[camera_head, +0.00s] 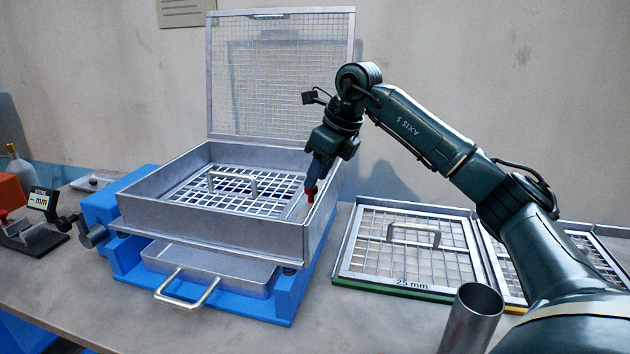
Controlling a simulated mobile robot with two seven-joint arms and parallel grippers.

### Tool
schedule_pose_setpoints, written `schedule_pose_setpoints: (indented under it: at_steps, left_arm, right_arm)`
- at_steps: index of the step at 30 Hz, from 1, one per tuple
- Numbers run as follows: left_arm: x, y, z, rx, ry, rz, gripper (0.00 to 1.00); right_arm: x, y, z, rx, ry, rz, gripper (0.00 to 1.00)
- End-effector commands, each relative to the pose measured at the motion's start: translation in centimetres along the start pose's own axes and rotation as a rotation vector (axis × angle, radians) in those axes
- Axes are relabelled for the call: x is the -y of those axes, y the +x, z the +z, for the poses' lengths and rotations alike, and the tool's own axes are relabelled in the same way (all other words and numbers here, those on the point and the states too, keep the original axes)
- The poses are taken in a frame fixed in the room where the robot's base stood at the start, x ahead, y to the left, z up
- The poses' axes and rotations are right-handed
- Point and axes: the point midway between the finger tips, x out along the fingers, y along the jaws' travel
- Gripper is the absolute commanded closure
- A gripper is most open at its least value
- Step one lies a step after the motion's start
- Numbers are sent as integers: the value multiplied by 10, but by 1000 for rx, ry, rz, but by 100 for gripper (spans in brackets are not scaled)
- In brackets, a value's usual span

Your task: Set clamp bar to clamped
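My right gripper (312,186) points down at the right inner side of the open metal sieve box (210,231). A small red piece shows at its fingertips; I cannot tell whether it is a knob on the clamp bar or part of the gripper. A pale metal strip (296,207), possibly the clamp bar, lies just below it along the box's right wall. The gripper partly hides this spot, and its finger opening is too small to judge. Inside the box lies a sieve frame with a handle (232,183). My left gripper is not in view.
The mesh lid (280,75) stands raised behind the box. A blue base (290,298) holds a metal tray (210,268) below. Two spare sieve frames, one marked 25 mm (410,282), lie at right, near a metal cylinder (471,318). A small gauge (42,200) stands left.

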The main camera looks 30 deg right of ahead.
Motion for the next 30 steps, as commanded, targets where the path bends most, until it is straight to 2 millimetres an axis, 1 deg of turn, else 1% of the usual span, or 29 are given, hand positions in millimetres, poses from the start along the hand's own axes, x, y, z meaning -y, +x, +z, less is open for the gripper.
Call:
schedule_pose_setpoints:
  at_steps: [1, 6, 15, 17, 27, 28, 30]
  left_arm:
    - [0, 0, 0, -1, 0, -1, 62]
    - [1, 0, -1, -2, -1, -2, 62]
    - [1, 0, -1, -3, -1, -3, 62]
    - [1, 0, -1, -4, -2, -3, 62]
    - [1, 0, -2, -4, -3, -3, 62]
    - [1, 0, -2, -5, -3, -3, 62]
    - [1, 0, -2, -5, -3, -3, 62]
  right_arm:
    - [0, 7, 0, -2, 0, 2, 66]
    - [-1, 20, 0, 0, -1, 2, 66]
    - [0, 22, 0, 1, -1, 1, 66]
    - [0, 22, 0, 1, -1, 1, 70]
    - [0, 21, 0, 1, 0, 1, 98]
    - [0, 21, 0, 1, 0, 1, 100]
    - [0, 21, 0, 1, 0, 2, 100]
